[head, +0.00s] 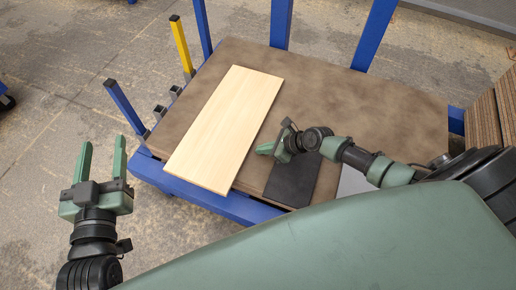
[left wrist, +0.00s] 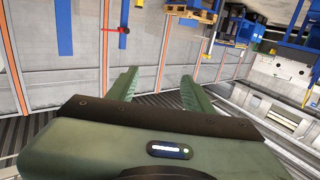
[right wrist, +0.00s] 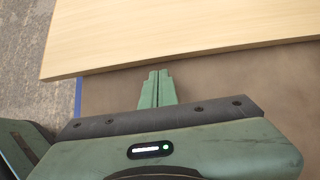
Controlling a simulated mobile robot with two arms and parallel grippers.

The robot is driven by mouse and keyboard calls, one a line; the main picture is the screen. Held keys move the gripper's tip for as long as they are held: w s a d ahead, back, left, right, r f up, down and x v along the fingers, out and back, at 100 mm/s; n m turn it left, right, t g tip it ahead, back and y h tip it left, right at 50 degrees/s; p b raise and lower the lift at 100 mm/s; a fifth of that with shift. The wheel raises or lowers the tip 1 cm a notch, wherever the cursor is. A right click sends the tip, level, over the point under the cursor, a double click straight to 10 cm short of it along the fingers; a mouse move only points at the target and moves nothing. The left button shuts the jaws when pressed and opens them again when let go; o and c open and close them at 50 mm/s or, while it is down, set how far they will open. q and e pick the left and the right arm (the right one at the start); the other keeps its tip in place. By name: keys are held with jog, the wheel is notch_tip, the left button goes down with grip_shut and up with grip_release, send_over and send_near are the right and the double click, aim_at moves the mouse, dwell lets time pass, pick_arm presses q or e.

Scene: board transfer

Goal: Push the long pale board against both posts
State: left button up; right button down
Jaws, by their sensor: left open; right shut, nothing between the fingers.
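The long pale board (head: 225,130) lies flat on the brown tabletop (head: 340,95), slanting from upper right to lower left. A short blue post (head: 124,105) and a yellow post (head: 181,45) stand at the table's left edge. Bare brown surface shows between the board and both posts. My right gripper (head: 262,149) is shut and empty, on the board's right side. In the right wrist view its fingertips (right wrist: 158,76) point at the board's long edge (right wrist: 190,28), with a small gap in the picture. My left gripper (head: 102,155) is open and empty, left of the table.
Small grey brackets (head: 160,112) sit along the left edge between the posts. Tall blue uprights (head: 281,25) stand at the back. A dark flat piece (head: 293,180) lies under my right arm. Stacked brown boards (head: 483,112) stand at far right. The tabletop behind the right arm is clear.

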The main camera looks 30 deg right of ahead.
pick_arm(q)
jog(key=shift+d+r+t+h, duration=0.15)
jog(key=shift+r+t+h, duration=0.15)
jog(key=shift+r+t, duration=0.75)
pick_arm(e)
jog(key=shift+w+a, duration=0.65)
jog(key=shift+w, duration=0.1)
pick_arm(q)
jog(key=shift+r+g, duration=0.25)
jog(key=shift+g, duration=0.2)
